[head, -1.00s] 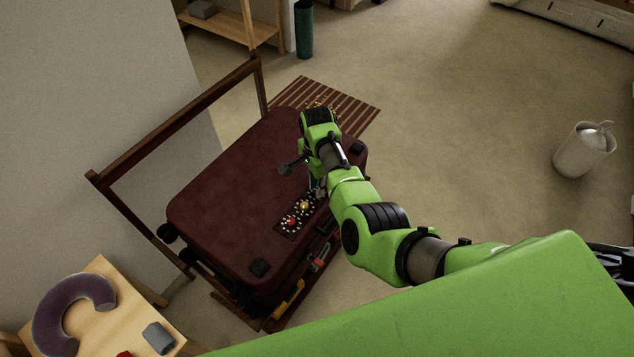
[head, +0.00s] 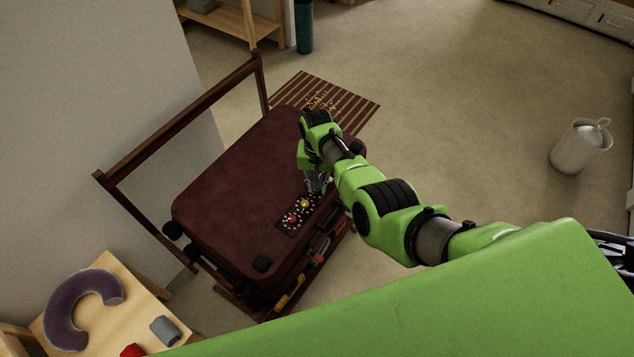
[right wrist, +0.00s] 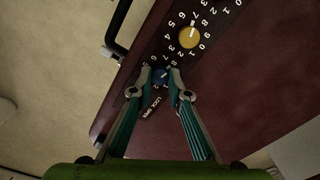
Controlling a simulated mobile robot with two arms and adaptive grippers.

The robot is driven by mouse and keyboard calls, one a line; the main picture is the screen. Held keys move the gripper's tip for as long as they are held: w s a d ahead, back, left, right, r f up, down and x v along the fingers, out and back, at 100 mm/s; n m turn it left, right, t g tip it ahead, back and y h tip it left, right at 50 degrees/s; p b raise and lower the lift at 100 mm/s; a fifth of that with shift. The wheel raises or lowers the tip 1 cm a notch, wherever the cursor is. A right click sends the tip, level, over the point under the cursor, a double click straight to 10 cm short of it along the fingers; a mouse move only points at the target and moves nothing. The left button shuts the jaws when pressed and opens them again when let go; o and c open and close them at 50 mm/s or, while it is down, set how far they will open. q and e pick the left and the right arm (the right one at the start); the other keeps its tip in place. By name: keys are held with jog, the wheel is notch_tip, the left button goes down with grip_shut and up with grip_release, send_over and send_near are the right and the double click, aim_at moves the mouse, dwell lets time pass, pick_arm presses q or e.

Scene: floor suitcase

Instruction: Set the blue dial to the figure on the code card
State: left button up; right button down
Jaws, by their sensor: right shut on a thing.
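A dark red suitcase (head: 225,185) lies flat, with a black dial panel (head: 285,226) on its top. The red dial (head: 292,218) and yellow dial (head: 304,204) show there; my right gripper (head: 317,188) covers the panel's far end. In the right wrist view the blue dial (right wrist: 160,76) sits between the fingertips of my right gripper (right wrist: 161,78), which is shut on it. Part of its number ring is hidden by the fingers. The yellow dial (right wrist: 189,38) with its white pointer is just above. I cannot make out a code card. My left gripper is out of view.
The suitcase rests on a brown wooden rack with a raised rail (head: 180,115). A light wooden table (head: 125,310) holds a purple neck pillow (head: 65,310) at lower left. A white bin (head: 580,147) stands on open carpet at right. A striped mat (head: 335,98) lies beyond the suitcase.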

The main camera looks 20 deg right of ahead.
jog(key=n, duration=0.6)
jog(key=shift+p, duration=0.4)
jog(key=shift+n, duration=0.4)
jog(key=c, duration=1.9)
grip_release()
notch_tip(320, 180, up, 12)
